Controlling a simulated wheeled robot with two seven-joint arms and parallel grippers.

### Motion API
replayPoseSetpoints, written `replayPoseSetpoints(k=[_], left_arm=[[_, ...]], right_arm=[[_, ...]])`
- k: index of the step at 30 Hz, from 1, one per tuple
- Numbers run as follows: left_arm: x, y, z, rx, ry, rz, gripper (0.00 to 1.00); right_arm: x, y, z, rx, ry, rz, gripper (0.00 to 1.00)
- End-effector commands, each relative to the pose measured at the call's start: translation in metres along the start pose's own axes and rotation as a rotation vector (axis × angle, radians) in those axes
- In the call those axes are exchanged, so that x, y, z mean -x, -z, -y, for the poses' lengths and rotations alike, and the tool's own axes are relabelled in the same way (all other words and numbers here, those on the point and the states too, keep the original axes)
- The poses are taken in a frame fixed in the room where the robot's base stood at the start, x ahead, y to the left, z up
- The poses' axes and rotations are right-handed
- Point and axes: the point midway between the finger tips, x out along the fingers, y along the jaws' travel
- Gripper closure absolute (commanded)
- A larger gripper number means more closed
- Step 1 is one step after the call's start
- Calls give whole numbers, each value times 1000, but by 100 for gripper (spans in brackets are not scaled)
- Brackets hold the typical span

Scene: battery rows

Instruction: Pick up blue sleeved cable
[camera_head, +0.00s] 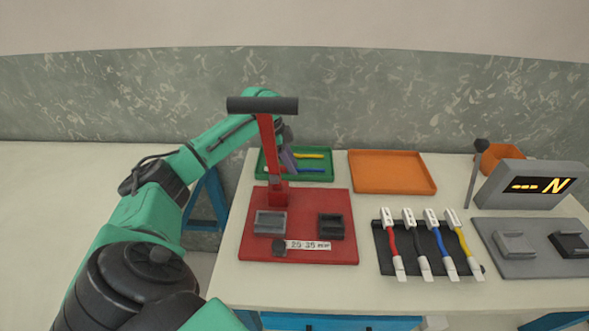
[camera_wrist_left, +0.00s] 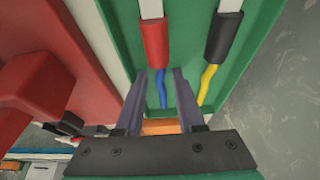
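The green tray (camera_head: 330,178) at the back left of the table holds a cable with a blue wire (camera_head: 312,170) and one with a yellow wire (camera_head: 310,156). In the left wrist view the blue wire (camera_wrist_left: 161,88) ends in a red sleeve (camera_wrist_left: 155,42); the yellow wire (camera_wrist_left: 206,84) ends in a black sleeve (camera_wrist_left: 223,38). I see no blue sleeve there. My left gripper (camera_wrist_left: 166,88) is open over the tray, with the blue wire showing between its fingers. The gripper (camera_head: 289,160) is partly hidden by the red press in the head view. My right gripper is not in view.
A red press (camera_head: 270,150) with a dark handle stands on a red base (camera_head: 305,213) near the gripper. An empty orange tray (camera_head: 392,172) is right of the green one. A black rack (camera_head: 385,262) holds several cables. A grey display (camera_head: 530,188) stands at right.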

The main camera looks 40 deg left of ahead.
Motion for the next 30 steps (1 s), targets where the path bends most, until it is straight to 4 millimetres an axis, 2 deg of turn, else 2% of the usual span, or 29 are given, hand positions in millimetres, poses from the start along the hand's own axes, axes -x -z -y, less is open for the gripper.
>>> replayPoseSetpoints(k=[3, 5, 6, 16, 20, 23, 26, 30], left_arm=[[0, 0, 0, 0, 0, 0, 62], [0, 0, 0, 0, 0, 0, 85], [0, 0, 0, 0, 0, 0, 100], [2, 0, 0, 0, 1, -1, 100], [10, 4, 1, 0, 2, -3, 100], [24, 10, 1, -1, 4, -4, 100], [50, 22, 2, -2, 6, -7, 100], [102, 44, 1, -3, 6, -10, 100]], right_arm=[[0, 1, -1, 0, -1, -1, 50], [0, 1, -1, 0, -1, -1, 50], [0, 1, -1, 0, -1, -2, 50], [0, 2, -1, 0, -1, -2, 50], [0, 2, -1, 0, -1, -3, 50], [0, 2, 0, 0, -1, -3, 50], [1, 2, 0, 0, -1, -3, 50], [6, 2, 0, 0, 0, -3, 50]])
